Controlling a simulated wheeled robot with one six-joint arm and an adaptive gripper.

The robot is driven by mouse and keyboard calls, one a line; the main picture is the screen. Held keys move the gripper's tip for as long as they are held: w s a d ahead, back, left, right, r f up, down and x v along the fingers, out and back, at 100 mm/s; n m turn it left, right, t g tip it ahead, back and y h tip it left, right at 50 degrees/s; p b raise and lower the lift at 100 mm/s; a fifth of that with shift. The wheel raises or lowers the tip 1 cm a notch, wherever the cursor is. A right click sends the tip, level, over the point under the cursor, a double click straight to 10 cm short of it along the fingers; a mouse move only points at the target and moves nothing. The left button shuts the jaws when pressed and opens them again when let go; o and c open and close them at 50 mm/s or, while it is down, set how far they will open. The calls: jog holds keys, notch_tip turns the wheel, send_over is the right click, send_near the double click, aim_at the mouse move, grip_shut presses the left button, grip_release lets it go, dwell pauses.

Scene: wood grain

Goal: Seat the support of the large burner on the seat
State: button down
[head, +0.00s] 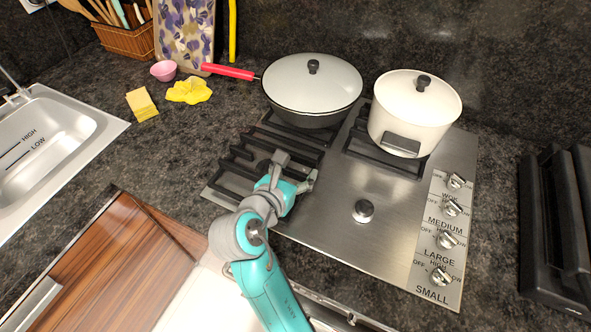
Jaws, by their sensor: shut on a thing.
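The support of the large burner (238,171), a black grate of several bars, is at the front left of the steel cooktop. My gripper (297,168) is over its right part and shut on it; the arm hides the grip itself and the support's near right side. Whether the support is raised or touches the cooktop I cannot tell. At the front right of the cooktop a round burner cap (363,211) stands bare, with no grate around it. The seat under the support is hidden.
A covered pan (312,90) with a red handle stands at the back left of the cooktop (330,235), a lidded white pot (395,120) at the back right. Control knobs (447,239) line the right edge. A sink (50,140) is at the left, a black object (555,220) at the right.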

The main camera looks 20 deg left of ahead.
jog(key=shift+f, duration=0.7)
dwell(0.6)
jog(key=shift+c, duration=0.4)
grip_release()
jog(key=shift+f, duration=0.1)
jog(key=v, duration=1.2)
